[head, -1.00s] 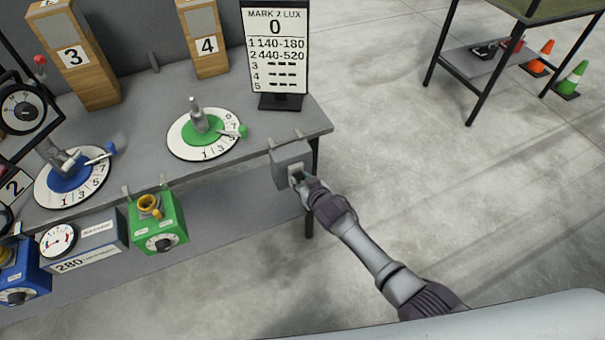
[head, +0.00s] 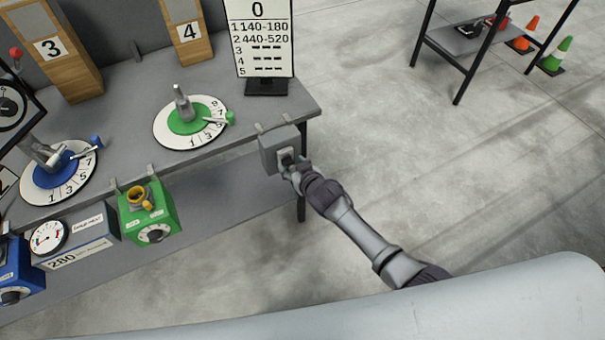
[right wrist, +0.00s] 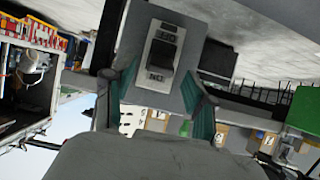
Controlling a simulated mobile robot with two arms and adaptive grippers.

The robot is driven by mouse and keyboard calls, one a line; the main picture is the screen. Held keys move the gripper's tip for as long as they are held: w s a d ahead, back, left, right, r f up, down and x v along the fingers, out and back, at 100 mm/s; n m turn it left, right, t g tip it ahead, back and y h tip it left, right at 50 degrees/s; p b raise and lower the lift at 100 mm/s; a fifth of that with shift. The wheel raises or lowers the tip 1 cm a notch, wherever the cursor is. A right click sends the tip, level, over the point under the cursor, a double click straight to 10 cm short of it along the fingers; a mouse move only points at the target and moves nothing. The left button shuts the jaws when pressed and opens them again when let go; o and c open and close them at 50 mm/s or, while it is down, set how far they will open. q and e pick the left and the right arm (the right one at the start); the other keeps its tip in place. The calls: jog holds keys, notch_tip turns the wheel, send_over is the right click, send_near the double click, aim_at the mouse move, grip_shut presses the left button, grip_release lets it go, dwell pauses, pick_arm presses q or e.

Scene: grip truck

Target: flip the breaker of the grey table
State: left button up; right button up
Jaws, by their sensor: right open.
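The breaker (head: 275,150) is a small grey box with a switch, hung on the front right edge of the grey table (head: 290,103). In the right wrist view its dark rocker switch (right wrist: 161,55) sits on a light plate with small lettering, upside down in that picture. My right gripper (head: 288,168) is at the front of the box, in front of the switch. In the right wrist view its two teal-lined fingers (right wrist: 160,98) are open, one on each side of the box's face, with nothing held. I cannot tell whether they touch it. My left gripper is not in view.
A green box (head: 165,222) with a yellow ring and a grey gauge box (head: 85,243) hang along the table's front. Dials and a sign (head: 262,40) stand on top. The floor on the right is clear up to a dark-legged table (head: 470,42) and cones.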

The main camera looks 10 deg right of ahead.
jog(key=v, duration=1)
jog(key=shift+s+r, duration=0.25)
jog(key=shift+s, duration=0.05)
jog(key=shift+d, duration=0.1)
jog(key=s+d+f+g+h, duration=0.1)
jog(key=s+d+f+g, duration=0.15)
jog(key=s+f, duration=0.5)
jog(key=s+d+f+g+h, duration=0.1)
jog(key=s+d+f, duration=0.3)
jog(key=f, duration=0.6)
jog(key=s+d+f+g+h, duration=0.1)
jog(key=s+d+f+g, duration=0.15)
jog(key=s+f, duration=0.5)
jog(key=s+d+f+g, duration=0.1)
jog(key=s+f, duration=0.3)
jog(key=s, duration=0.4)
jog(key=s+d+f+g, duration=0.2)
jog(key=s+f, duration=0.2)
jog(key=s, duration=0.4)
jog(key=s+d+f+m+g, duration=0.1)
jog(key=s+f, duration=0.3)
jog(key=s, duration=0.5)
jog(key=shift+d+f+g+h, duration=0.2)
jog(key=shift+d+g+h, duration=0.2)
jog(key=shift+d, duration=0.15)
